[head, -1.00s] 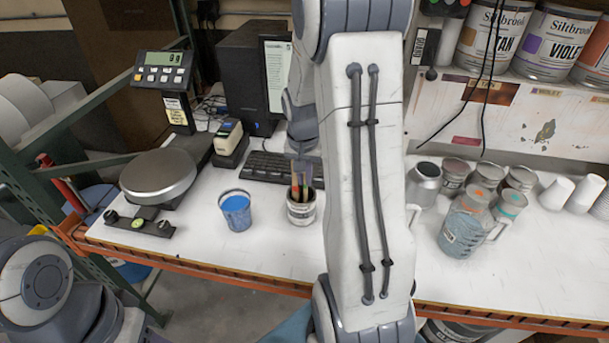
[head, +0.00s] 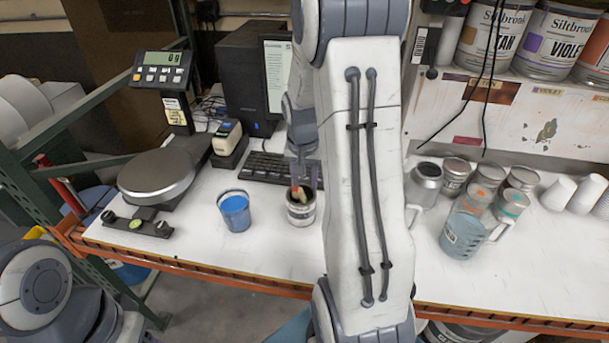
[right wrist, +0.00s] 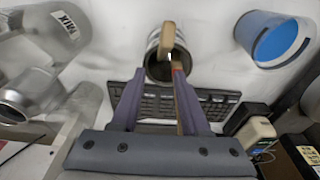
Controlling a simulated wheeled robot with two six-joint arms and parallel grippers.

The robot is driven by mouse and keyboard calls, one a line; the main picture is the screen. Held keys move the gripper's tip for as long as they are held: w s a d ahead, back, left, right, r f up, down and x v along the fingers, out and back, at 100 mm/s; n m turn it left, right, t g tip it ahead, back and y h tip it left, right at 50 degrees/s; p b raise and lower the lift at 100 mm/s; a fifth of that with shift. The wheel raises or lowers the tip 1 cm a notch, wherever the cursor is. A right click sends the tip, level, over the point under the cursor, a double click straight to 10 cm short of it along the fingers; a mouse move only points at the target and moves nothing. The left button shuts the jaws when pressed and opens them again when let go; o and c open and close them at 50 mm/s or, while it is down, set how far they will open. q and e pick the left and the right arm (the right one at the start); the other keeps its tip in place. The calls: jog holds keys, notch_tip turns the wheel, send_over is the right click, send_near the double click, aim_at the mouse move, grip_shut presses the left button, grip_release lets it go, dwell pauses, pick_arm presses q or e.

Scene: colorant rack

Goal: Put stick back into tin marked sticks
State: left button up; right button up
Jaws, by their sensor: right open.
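The tin (head: 301,218) stands upright on the white bench; its marking is too small to read. Sticks (head: 297,193) stand in it, one with a red part and a pale wooden one. In the right wrist view the tin (right wrist: 154,70) shows below the fingers, with a pale wooden stick (right wrist: 167,38) leaning at its mouth and a thin brown, red-marked stick beside the right finger. My right gripper (head: 304,178) is just above the tin, its fingers apart on either side of the sticks. It also shows in the right wrist view (right wrist: 155,85). My left gripper is out of view.
A blue-filled cup (head: 234,212) stands left of the tin, and a scale (head: 158,175) farther left. A keyboard (head: 268,167) lies behind. A clear jug (head: 462,235) and several cans stand to the right. My right arm hides the middle of the bench.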

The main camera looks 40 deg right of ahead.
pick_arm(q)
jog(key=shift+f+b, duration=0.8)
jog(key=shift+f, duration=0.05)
pick_arm(e)
notch_tip(320, 180, up, 10)
jog(key=s+a, duration=0.1)
jog(key=shift+a+r, duration=0.1)
